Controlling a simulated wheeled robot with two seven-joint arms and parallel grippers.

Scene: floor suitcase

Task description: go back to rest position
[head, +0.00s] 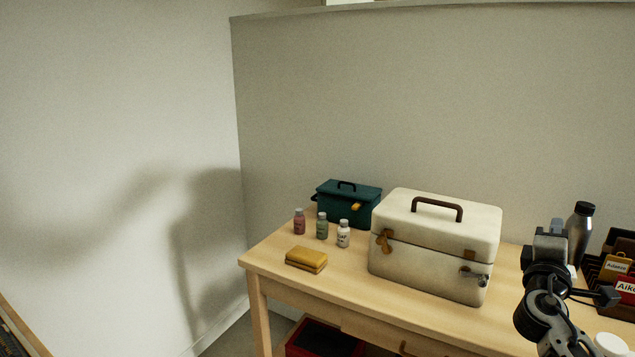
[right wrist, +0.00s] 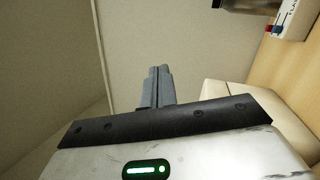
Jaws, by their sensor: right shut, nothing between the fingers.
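My right gripper (head: 556,227) is raised at the right of the head view, right of the cream case and apart from it. Its fingers also show in the right wrist view (right wrist: 156,88), shut together with nothing between them. The cream case (head: 428,272) stands upright on the table with its lid down and a brown handle on top. A brass latch (head: 384,241) is at its left front, and a metal lock piece (head: 474,272) is at its right front. My left gripper is in neither view.
The wooden table (head: 345,290) holds a teal box (head: 345,206), several small bottles (head: 322,228) and a yellow sponge-like block (head: 306,259). A dark flask (head: 579,232) and a dark rack (head: 609,284) with labelled items stand at the right, near my right arm. A red bin (head: 322,340) is below the table.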

